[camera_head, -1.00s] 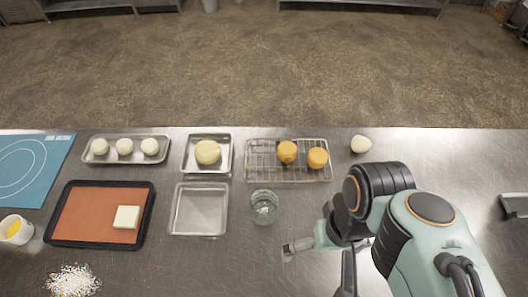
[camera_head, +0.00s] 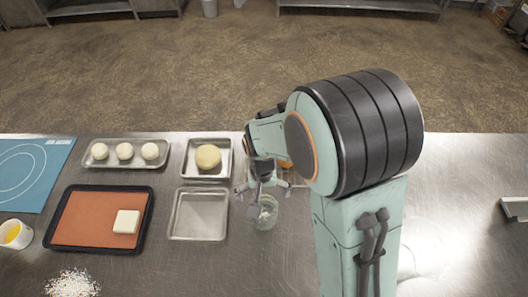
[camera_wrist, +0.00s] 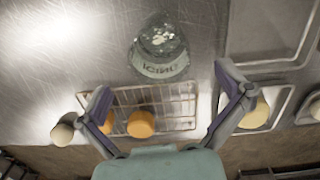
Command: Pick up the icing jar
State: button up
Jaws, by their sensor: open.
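The icing jar (camera_head: 266,214) is a small clear glass jar on the steel counter, partly hidden by my gripper in the head view. In the wrist view the jar (camera_wrist: 160,50) shows lettering on its side and whitish bits inside. My gripper (camera_head: 258,200) is above the counter by the jar, its fingers spread. In the wrist view my gripper (camera_wrist: 158,80) is open and empty, and the jar lies ahead, between the lines of the two fingers and apart from them.
A wire rack (camera_wrist: 185,112) with orange buns (camera_wrist: 141,124) stands beside the jar. An empty metal tray (camera_head: 200,214) is to the jar's left, and a tray with a dough round (camera_head: 208,157) is behind that. An orange-lined baking tray (camera_head: 85,215) lies farther left.

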send_over(264, 212)
jog(key=s, duration=0.2)
notch_tip(264, 212, down, 6)
jog(key=shift+w+f, duration=0.1)
jog(key=c, duration=1.2)
jog(key=shift+c, duration=0.3)
